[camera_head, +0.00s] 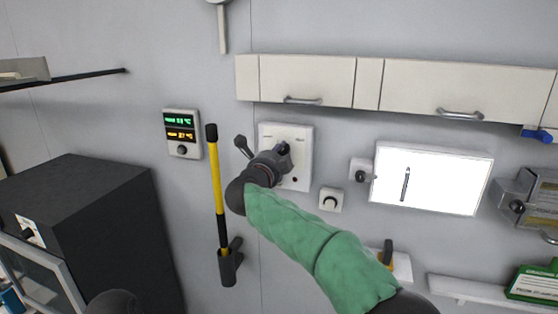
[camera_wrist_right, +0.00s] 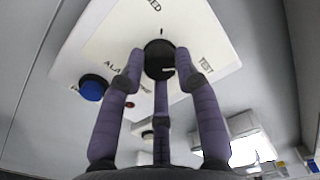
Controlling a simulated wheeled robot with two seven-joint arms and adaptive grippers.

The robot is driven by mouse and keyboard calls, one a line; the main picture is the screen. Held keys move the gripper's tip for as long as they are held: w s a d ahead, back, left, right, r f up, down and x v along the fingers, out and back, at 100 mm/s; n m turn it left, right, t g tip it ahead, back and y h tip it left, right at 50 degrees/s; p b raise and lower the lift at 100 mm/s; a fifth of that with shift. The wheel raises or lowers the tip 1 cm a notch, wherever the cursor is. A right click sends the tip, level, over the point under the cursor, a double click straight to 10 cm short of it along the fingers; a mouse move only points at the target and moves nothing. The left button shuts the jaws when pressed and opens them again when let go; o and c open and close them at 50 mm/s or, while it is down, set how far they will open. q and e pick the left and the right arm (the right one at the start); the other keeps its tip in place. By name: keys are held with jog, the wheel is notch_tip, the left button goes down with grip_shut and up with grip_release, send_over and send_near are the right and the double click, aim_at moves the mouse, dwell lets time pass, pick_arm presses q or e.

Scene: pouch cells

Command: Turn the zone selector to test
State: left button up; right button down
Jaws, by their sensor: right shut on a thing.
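The white wall panel (camera_head: 303,137) holds the zone selector and is partly covered by my right gripper in the head view.
A blue button (camera_wrist_right: 92,88) and a small red light (camera_wrist_right: 129,104) sit on the panel near the fingers. A yellow-handled tool (camera_head: 216,180) hangs to the left. Cabinets (camera_head: 305,78) are above; a small dial (camera_head: 331,200) and bright lightbox (camera_head: 440,180) are to the right.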

jog(key=shift+d+m+b, duration=0.1)
jog(key=shift+m+b, duration=0.2)
jog(key=shift+m, duration=0.4)
jog(key=c, duration=0.9)
grip_release()
jog(key=shift+s, duration=0.25)
jog(key=v, duration=1.1)
jog(key=shift+s, duration=0.2)
